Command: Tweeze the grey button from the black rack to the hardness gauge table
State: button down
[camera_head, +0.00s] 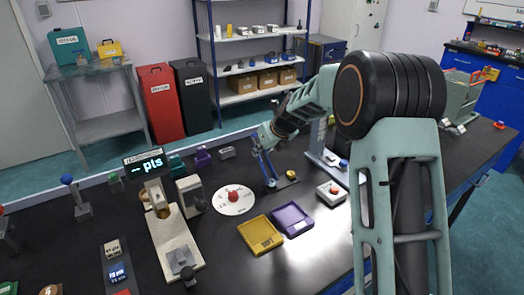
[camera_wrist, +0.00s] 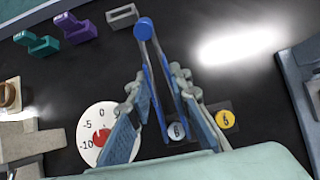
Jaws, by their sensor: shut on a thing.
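My gripper (camera_head: 265,138) is shut on blue tweezers (camera_head: 264,166), which point down over the black rack. In the wrist view my gripper (camera_wrist: 158,90) has its fingers on both sides of the tweezers (camera_wrist: 146,50). The grey button (camera_wrist: 177,130), marked 6, is low between the tweezer legs; whether they touch it I cannot tell. A yellow button (camera_wrist: 225,119) is beside it on the black rack (camera_wrist: 204,112). In the head view the grey button is not clear behind the tweezers. A tall pale stand (camera_head: 319,151) to the right may be the hardness gauge.
A white dial with a red knob (camera_head: 233,197) is left of the rack. Yellow (camera_head: 260,234) and purple (camera_head: 293,219) trays lie in front. A white box with a red button (camera_head: 331,191) is at the right. A beige instrument (camera_head: 176,236) stands further left.

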notch_tip(320, 180, up, 12)
jog(key=p, duration=1.1)
jog(key=shift+p, duration=0.35)
jog(key=s+d+f+m+h, duration=0.2)
jog(key=s+d+m, duration=0.1)
jog(key=s+d, duration=0.5)
jog(key=s+d+f+m+t+h, duration=0.1)
jog(key=s+d+f+m+h, duration=0.1)
jog(key=s+d, duration=0.6)
jog(key=shift+s+d+f+m, duration=0.35)
jog(key=shift+s+f+m, duration=0.05)
jog(key=shift+f+m, duration=0.3)
jog(key=shift+a, duration=0.1)
